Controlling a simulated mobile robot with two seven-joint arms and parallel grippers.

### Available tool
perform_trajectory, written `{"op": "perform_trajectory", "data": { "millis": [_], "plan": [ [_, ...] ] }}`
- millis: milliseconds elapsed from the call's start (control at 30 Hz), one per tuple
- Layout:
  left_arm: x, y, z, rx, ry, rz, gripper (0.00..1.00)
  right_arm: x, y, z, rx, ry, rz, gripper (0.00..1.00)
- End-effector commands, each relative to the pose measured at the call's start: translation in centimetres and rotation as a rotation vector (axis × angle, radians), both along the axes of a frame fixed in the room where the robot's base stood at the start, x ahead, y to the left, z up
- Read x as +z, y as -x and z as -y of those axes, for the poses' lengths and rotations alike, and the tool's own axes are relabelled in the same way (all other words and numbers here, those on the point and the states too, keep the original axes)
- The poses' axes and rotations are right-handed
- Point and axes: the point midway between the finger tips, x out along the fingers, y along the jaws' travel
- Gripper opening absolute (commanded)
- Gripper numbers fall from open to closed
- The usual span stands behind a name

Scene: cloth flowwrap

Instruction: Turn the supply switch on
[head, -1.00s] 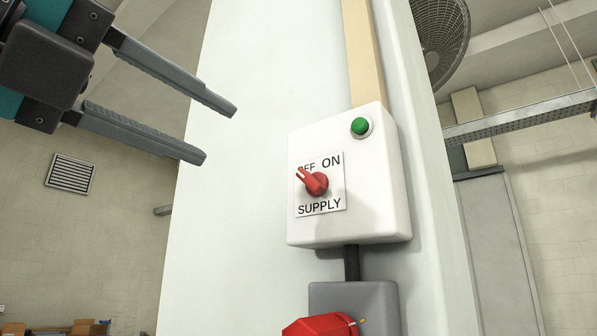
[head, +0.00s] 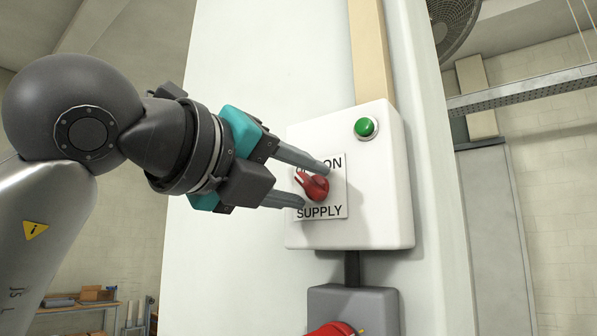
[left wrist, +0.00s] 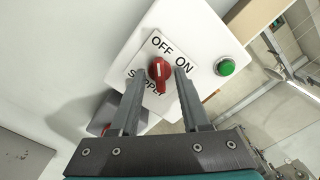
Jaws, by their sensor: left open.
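The red rotary supply switch (head: 313,186) sits on a white label plate on the white switch box (head: 375,215). Its pointer is turned to the upper left, toward OFF, in the head view. It also shows in the left wrist view (left wrist: 159,70), between and just beyond the fingertips. My left gripper (head: 314,186) is open, its two fingers above and below the knob in the head view. In the left wrist view the left gripper (left wrist: 157,75) has one finger on each side of the knob, and I cannot tell whether they touch it. My right gripper is not in view.
A green button (head: 366,127) is on the box's upper right. Below the box is a grey unit (head: 365,300) with a red part (head: 330,329). The box is mounted on a pale column (head: 260,60). A workbench (head: 80,305) stands far behind at lower left.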

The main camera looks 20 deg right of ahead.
Motion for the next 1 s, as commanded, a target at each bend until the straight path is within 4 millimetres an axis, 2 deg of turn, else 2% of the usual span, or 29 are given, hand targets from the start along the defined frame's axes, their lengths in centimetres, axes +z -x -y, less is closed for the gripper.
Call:
{"op": "perform_trajectory", "data": {
  "millis": [233,633,1000],
  "plan": [
    [-0.06,-0.03,0.04,0.0,0.0,0.0,0.44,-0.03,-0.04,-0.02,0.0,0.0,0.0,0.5],
    [-0.03,-0.01,0.02,-0.001,0.0,-0.001,0.0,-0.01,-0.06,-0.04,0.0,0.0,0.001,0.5],
    [-0.02,-0.01,0.0,0.0,0.001,-0.001,0.0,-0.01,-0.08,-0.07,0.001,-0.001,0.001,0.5]
  ]
}}
